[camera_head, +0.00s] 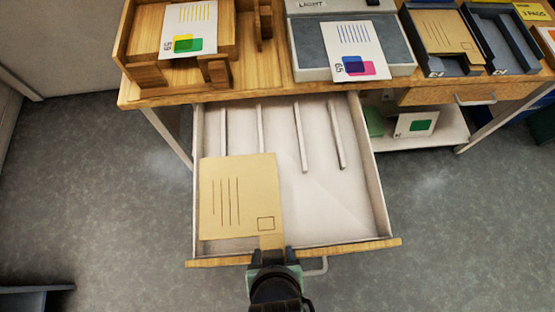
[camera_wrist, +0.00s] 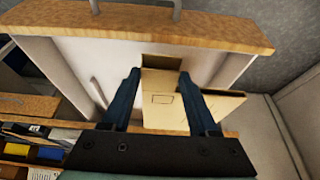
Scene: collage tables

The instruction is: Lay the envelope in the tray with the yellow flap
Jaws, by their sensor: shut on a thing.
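My gripper (camera_head: 274,258) is shut on the tab at the lower edge of a tan envelope (camera_head: 240,195). The envelope has several printed lines and a small square, and is held flat over the left part of the open drawer. In the wrist view, the envelope (camera_wrist: 165,115) shows between and beyond the two dark fingers of my gripper (camera_wrist: 161,85). A dark tray (camera_head: 433,71) at the upper right of the table holds another tan envelope (camera_head: 446,32). A second dark tray (camera_head: 499,69) stands beside it and looks empty. I cannot make out a yellow flap on either.
The white drawer (camera_head: 325,215) with thin dividers is pulled out below the wooden table (camera_head: 275,75). A wooden stand (camera_head: 150,74) and a grey light box (camera_head: 400,68) hold printed cards. A yellow item (camera_head: 533,12) shows at the far right. Grey floor lies on both sides.

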